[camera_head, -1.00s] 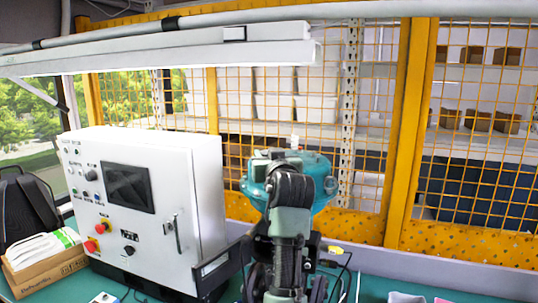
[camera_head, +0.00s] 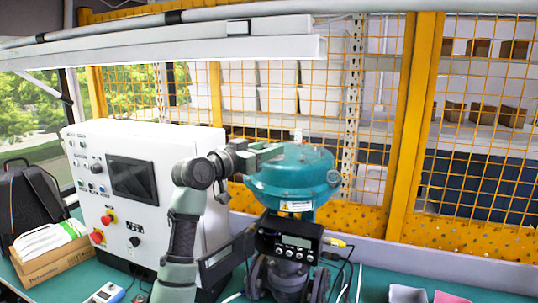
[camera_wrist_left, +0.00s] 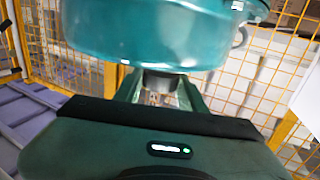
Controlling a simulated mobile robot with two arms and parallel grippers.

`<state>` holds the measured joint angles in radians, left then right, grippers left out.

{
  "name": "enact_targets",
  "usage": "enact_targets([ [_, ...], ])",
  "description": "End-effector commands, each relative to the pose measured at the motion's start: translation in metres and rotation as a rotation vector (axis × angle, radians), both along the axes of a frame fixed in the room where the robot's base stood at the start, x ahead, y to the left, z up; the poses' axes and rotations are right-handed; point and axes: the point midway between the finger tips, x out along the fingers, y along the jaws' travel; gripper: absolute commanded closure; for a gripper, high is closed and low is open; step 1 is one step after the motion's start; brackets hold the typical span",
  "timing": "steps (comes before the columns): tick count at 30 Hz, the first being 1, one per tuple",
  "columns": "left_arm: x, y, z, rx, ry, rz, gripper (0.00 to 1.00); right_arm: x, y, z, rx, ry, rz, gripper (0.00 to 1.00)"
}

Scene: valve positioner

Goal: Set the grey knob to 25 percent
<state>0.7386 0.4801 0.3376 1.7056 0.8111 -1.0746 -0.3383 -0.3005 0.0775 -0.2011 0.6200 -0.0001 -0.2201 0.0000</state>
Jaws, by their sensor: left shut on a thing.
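The teal valve actuator (camera_head: 292,178) stands right of the control cabinet, and its rounded body fills the top of the left wrist view (camera_wrist_left: 165,35). My left gripper (camera_head: 276,153) reaches in from the left at the upper side of the actuator. In the left wrist view its two fingers (camera_wrist_left: 160,90) lie on either side of a small grey part (camera_wrist_left: 160,81), which looks like the grey knob. The gripper is shut on it. In the head view the fingers hide this part, and no scale mark can be read. My right gripper is not in view.
A black positioner (camera_head: 290,242) with a small display sits below the actuator, with a yellow cable plug beside it. The white control cabinet (camera_head: 150,225) is close on the left. A yellow mesh fence (camera_head: 380,130) stands behind.

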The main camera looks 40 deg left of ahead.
Motion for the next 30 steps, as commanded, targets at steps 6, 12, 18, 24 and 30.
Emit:
enact_targets([
  [6, 0.001, 0.007, -0.003, -0.001, 0.001, -0.192, 1.00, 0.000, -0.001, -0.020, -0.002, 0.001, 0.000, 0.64],
  [12, 0.002, 0.007, 0.000, -0.004, -0.002, -0.349, 1.00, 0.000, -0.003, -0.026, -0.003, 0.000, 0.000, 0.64],
  [18, 0.003, 0.007, 0.000, -0.004, 0.000, -0.462, 1.00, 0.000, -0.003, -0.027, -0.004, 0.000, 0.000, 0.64],
  [24, 0.003, 0.007, 0.000, -0.003, 0.000, -0.524, 1.00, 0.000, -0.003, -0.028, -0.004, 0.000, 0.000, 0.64],
  [30, 0.004, 0.007, 0.000, -0.002, 0.001, -0.547, 1.00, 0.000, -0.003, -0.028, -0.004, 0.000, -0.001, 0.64],
])
